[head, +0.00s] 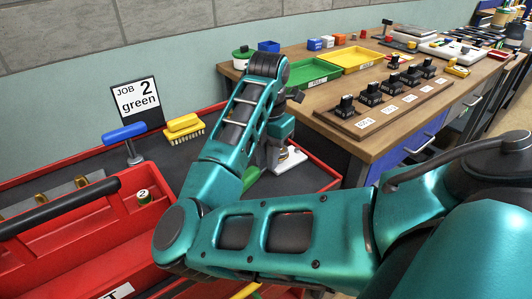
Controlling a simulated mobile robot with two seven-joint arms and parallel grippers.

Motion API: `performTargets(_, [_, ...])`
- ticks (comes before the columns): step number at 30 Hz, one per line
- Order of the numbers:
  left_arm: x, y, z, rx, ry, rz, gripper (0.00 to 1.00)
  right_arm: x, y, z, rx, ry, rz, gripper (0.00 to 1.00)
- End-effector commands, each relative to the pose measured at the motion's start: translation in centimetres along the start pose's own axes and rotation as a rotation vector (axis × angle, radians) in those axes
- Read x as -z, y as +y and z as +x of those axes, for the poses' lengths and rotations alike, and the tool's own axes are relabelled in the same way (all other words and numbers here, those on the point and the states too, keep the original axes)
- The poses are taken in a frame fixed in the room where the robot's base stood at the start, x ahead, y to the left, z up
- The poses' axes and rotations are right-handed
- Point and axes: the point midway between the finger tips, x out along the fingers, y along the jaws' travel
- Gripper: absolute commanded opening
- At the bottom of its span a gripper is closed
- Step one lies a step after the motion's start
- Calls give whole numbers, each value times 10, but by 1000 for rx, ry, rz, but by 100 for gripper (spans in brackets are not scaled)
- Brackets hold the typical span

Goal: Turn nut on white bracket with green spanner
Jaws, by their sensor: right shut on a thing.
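My right gripper (272,160) points down over the dark top of the red trolley. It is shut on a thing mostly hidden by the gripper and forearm. A bit of green (251,177) shows just below it, and it looks like part of the green spanner. The white bracket (291,160) lies on the trolley top, right beside the gripper's fingers. The nut is hidden or too small to make out, so I cannot tell whether the spanner is on it. My left gripper is not in view.
A "JOB 2 green" card (137,102), a blue-handled tool (125,133) and a yellow brush (184,129) stand at the trolley's back. A red toolbox (85,235) is at front left. A wooden bench (420,128) with green (303,78) and yellow (352,60) trays stands right.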

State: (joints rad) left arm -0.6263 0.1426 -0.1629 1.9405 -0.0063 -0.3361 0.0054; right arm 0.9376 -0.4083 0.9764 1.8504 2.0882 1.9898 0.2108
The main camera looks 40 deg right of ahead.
Motion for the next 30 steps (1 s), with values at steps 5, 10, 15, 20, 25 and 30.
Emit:
performTargets(5, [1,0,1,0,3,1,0,1,-2,2,4,-1,-42,0])
performTargets(10, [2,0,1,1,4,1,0,1,-7,2,6,-2,-144,0])
performTargets(15, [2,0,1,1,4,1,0,1,-8,3,7,-2,-163,0])
performTargets(20, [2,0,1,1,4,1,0,1,-8,3,7,-2,-168,0])
performTargets(25, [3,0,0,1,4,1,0,0,-13,3,9,-2,-269,0])
performTargets(30, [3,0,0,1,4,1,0,0,-16,3,10,-1,-319,0])
